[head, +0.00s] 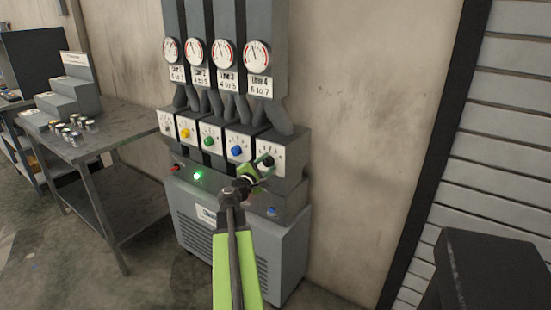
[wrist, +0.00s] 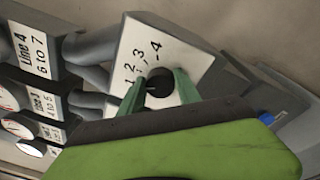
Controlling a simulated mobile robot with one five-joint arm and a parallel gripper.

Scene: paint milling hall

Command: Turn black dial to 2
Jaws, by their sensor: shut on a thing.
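The black dial (wrist: 158,84) sits on a white face plate (wrist: 176,52) printed with the numbers 1 to 4, seen rotated in the wrist view. My gripper (wrist: 160,88) is shut on the black dial, one green finger on each side of it. In the head view my gripper (head: 263,168) reaches the rightmost plate (head: 272,152) of the row from the front. The fingers hide part of the dial, so I cannot tell which number it points to.
To the left are dials with blue (head: 237,151), green (head: 208,141) and yellow (head: 185,133) knobs. Gauges (head: 256,54) with line labels stand above. A green light (head: 197,175) glows below. A metal table (head: 95,150) stands left and a dark block (head: 490,270) lower right.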

